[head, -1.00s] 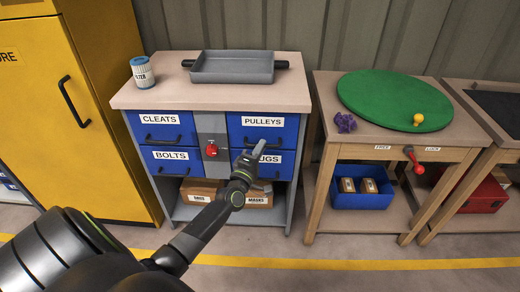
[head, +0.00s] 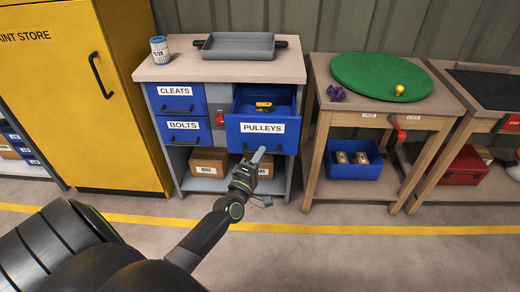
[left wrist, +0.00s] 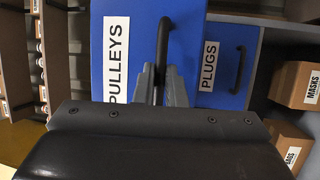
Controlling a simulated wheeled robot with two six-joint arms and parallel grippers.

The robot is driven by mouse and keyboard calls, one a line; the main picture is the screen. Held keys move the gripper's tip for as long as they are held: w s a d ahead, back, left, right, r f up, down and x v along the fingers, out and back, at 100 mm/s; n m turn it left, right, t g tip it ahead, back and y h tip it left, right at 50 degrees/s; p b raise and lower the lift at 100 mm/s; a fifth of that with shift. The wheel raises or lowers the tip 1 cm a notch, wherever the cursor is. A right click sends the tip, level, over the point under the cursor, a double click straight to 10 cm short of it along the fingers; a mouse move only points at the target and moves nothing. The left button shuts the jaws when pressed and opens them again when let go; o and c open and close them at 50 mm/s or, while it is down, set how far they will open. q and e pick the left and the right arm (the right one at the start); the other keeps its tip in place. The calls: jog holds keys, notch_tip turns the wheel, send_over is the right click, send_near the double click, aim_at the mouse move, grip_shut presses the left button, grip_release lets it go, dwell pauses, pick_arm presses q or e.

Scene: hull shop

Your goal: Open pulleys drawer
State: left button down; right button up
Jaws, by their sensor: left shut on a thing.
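The blue pulleys drawer (head: 262,136) is pulled well out of the cabinet in the head view, and its open top shows a yellow and dark item (head: 263,105) inside. Its white label (head: 263,127) reads PULLEYS. My left gripper (head: 256,158) is at the drawer's front, low in the head view. In the left wrist view, my left gripper (left wrist: 159,82) is shut on the black handle (left wrist: 163,40) of the pulleys drawer. The plugs drawer (left wrist: 228,58) is shut beside it there. My right gripper is not in view.
The cleats drawer (head: 177,106) and bolts drawer (head: 184,137) are shut. A grey tray (head: 238,47) and a filter can (head: 160,49) stand on the cabinet. A table with a green disc (head: 381,76) stands to the right. Floor in front is clear.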

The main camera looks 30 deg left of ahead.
pick_arm(q)
jog(key=shift+s+d, duration=0.5)
jog(key=shift+s, duration=0.35)
jog(key=shift+s+d, duration=0.55)
jog(key=shift+s, duration=0.25)
jog(key=shift+s+d, duration=0.5)
jog(key=shift+s, duration=0.35)
jog(key=c, duration=1.5)
grip_release()
